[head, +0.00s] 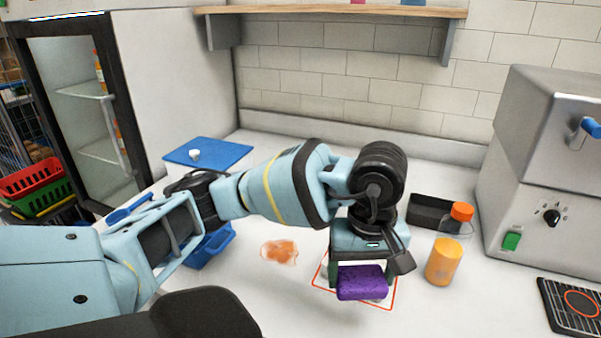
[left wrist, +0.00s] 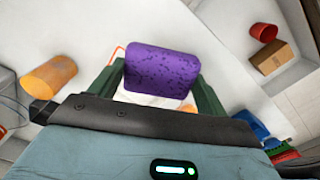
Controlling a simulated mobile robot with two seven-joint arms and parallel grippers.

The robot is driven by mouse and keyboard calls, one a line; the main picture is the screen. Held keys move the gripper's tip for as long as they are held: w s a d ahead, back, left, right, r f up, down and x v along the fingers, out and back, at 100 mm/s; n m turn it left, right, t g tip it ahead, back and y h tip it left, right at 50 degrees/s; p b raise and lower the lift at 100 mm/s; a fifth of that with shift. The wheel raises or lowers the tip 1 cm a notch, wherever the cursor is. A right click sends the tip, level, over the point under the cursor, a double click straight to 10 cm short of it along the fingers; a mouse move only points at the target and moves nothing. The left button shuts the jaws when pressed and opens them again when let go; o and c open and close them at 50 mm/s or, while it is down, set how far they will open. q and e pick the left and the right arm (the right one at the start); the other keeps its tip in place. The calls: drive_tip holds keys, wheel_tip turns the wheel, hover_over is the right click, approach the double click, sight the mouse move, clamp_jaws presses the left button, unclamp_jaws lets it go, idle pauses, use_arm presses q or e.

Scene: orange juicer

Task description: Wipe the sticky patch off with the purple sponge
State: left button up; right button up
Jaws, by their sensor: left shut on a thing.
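The purple sponge (head: 362,283) is between the fingers of my left gripper (head: 362,275), which is shut on it. In the head view the sponge is over the red-outlined square (head: 392,297) on the counter; I cannot tell whether it touches the surface. The left wrist view also shows the sponge (left wrist: 161,74) between the green fingers. The orange-brown sticky patch (head: 279,252) lies on the white counter, left of the sponge and apart from it. My right gripper is not in view.
An orange cup (head: 443,262), a clear bottle with an orange cap (head: 461,215) and a black tray (head: 429,213) stand right of the gripper. A steel machine (head: 545,170) is at the right. The counter around the patch is clear.

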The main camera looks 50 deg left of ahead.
use_arm(q)
drive_tip(key=w+a+f+n+p, duration=0.2)
drive_tip(key=a+n, duration=0.8)
drive_tip(key=n, duration=0.5)
drive_tip(key=w+a+f+n+p, duration=0.2)
drive_tip(key=a+f+n+p, duration=0.1)
drive_tip(key=a+n, duration=0.8)
drive_tip(key=n+p, duration=0.1)
drive_tip(key=n, duration=0.4)
drive_tip(key=shift+w, duration=0.4)
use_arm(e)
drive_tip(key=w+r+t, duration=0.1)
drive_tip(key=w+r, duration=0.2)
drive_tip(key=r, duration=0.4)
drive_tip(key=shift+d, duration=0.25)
use_arm(q)
drive_tip(key=shift+f, duration=0.1)
